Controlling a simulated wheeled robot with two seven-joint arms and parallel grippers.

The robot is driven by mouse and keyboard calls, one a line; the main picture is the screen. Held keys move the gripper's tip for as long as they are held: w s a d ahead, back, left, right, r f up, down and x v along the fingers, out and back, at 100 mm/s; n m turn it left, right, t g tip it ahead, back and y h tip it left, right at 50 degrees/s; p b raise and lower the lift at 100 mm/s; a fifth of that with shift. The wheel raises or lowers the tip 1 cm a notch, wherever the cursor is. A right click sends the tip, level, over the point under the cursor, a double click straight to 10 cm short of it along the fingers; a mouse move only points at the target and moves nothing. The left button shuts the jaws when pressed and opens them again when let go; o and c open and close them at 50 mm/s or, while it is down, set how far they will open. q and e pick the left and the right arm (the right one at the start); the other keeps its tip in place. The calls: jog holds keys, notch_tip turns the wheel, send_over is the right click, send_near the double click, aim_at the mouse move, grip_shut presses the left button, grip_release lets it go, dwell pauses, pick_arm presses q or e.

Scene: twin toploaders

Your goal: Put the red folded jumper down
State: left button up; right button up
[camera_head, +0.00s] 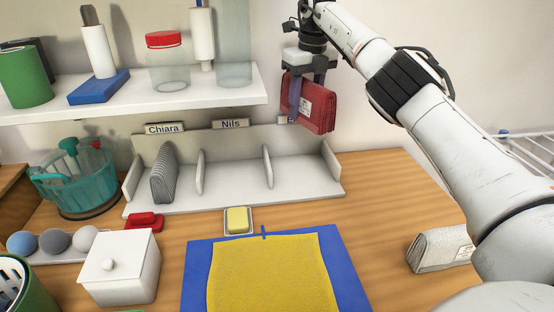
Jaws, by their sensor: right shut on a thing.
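My right gripper (308,76) is shut on the red folded jumper (318,104). It holds the jumper upright in the air, near the right end of the white divided rack (334,172). The jumper has a white label on its side. It hides part of the rack's back panel and most of a small sign there. The rack has name signs Chiara (165,129) and Nils (229,125). A grey striped folded garment (164,174) stands in the Chiara compartment. The compartments to the right of it look empty. My left gripper is not in view.
A white shelf (130,103) with jars and cylinders hangs above the rack. A yellow cloth (272,275) lies on a blue board (345,275). A soap dish, white box (120,266), teal basket (78,182) and grey folded garment (440,249) stand on the table.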

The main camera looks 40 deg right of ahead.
aim_at(304, 123)
jog(key=shift+w, duration=0.25)
jog(key=f, duration=0.1)
jog(key=f+b, duration=0.1)
jog(key=f, duration=0.3)
jog(key=shift+s+f, duration=0.1)
jog(key=shift+s, duration=0.15)
notch_tip(304, 123, down, 8)
jog(key=shift+f, duration=0.1)
notch_tip(304, 123, down, 3)
jog(key=shift+f, duration=0.15)
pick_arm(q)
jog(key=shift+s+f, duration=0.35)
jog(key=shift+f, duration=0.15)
pick_arm(e)
jog(key=shift+w+f, duration=0.1)
jog(key=shift+f, duration=0.35)
jog(key=shift+f, duration=0.1)
jog(key=o, duration=1.3)
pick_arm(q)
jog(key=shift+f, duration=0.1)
